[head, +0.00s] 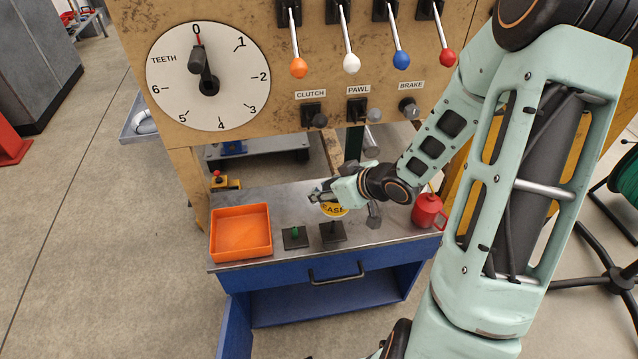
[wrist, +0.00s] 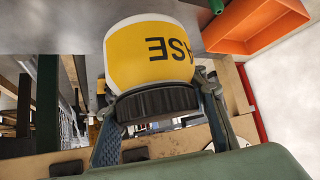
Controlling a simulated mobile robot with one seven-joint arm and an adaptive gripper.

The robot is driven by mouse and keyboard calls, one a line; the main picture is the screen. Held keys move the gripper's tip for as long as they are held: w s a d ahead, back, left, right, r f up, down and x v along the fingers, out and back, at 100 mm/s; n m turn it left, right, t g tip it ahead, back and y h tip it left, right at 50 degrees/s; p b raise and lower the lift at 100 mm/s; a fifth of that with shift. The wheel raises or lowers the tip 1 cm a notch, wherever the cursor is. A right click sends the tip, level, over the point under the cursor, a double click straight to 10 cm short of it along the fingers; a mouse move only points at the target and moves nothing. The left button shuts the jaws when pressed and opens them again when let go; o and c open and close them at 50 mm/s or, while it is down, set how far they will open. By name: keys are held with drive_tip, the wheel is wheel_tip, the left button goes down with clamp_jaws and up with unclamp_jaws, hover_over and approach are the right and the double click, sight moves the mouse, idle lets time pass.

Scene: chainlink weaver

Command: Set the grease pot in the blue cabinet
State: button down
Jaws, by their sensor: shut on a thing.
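The grease pot (head: 333,209) shows as a yellow label over the worktop, largely covered by my gripper (head: 325,195) in the head view. In the wrist view the grease pot (wrist: 155,52) is white with a yellow label and a black ribbed lid. My gripper (wrist: 158,100) is shut on it, one finger on each side of the lid. The blue cabinet (head: 280,278) is under the metal worktop. Its lower compartment (head: 325,305) is open in front, and a blue door (head: 236,325) stands swung out at the left. The pot's base is hard to place against the worktop.
An orange tray (head: 240,250) sits on the worktop's left; it also shows in the wrist view (wrist: 255,25). A lever panel (head: 300,85) rises behind.

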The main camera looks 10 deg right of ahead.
sight(328, 205)
drive_tip(key=s, duration=0.1)
drive_tip(key=s+r+p, duration=0.1)
drive_tip(key=s+r, duration=0.1)
drive_tip(key=shift+s, duration=0.4)
drive_tip(key=s+r+p, duration=0.1)
drive_tip(key=s+p, duration=0.1)
drive_tip(key=p, duration=0.3)
drive_tip(key=shift+p, duration=0.4)
drive_tip(key=p, duration=0.2)
drive_tip(key=shift+s+r+p, duration=0.15)
drive_tip(key=shift+r+p, duration=0.1)
drive_tip(key=shift+p, duration=0.1)
drive_tip(key=s+p, duration=0.1)
drive_tip(key=p, duration=0.3)
drive_tip(key=shift+s+d+p, duration=0.1)
drive_tip(key=shift+s+p, duration=0.15)
drive_tip(key=shift+p, duration=0.05)
